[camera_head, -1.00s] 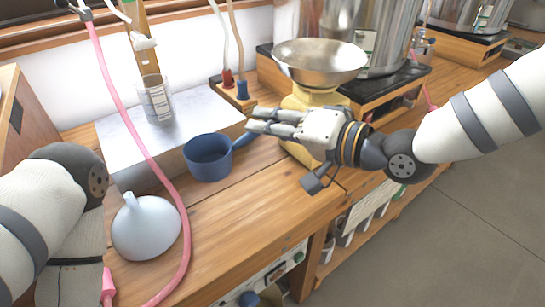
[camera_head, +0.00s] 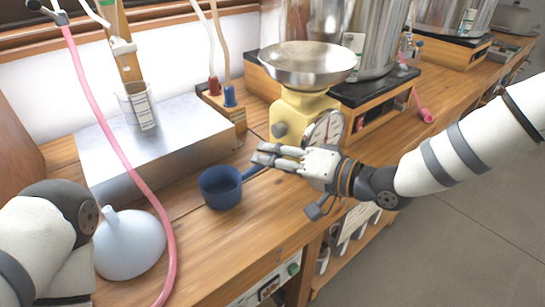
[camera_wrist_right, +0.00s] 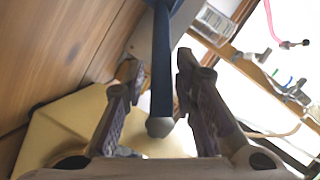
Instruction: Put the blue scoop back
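The blue scoop (camera_head: 220,188) has a round cup and a straight handle. It is in front of the steel box, right of the white funnel. I cannot tell whether its cup touches the bench. My right gripper (camera_head: 265,153) has its fingers on both sides of the handle, and the scoop moves along with it. In the right wrist view, the blue handle (camera_wrist_right: 161,75) runs between the two fingers (camera_wrist_right: 160,62), its rounded end towards the palm. Part of my left arm shows at the left; its gripper is out of view.
The steel box (camera_head: 160,145) carries a glass beaker (camera_head: 138,106). The funnel (camera_head: 130,245) and a pink hose (camera_head: 110,135) are at the left. A yellow scale (camera_head: 300,112) with a steel bowl (camera_head: 308,62) stands behind my right gripper. The front bench (camera_head: 225,245) has bare wood.

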